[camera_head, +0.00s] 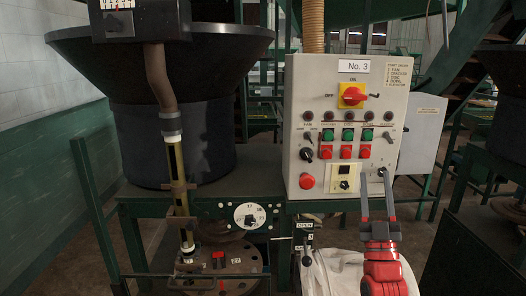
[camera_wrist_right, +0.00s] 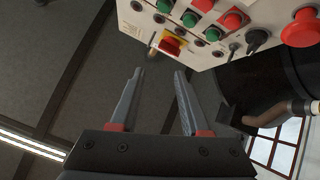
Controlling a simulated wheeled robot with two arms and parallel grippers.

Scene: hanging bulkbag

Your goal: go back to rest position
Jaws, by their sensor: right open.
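My right gripper (camera_head: 377,196) is raised in front of the lower right of the grey control panel (camera_head: 300,105) in the head view. Its two long grey fingers point up and stand apart with nothing between them. In the right wrist view the same open fingers (camera_wrist_right: 158,72) show empty, with the panel's buttons and switches beyond them at the top. I cannot tell the exact gap between the fingertips and the panel face. My left gripper is not in either view.
A white bulk bag (camera_head: 335,272) hangs below the panel, next to my right arm. A black hopper (camera_head: 185,130) stands at left above a green frame (camera_head: 270,206). A black-knobbed lever (camera_head: 306,260) sticks out below the panel. Dark machinery (camera_head: 505,110) stands at right.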

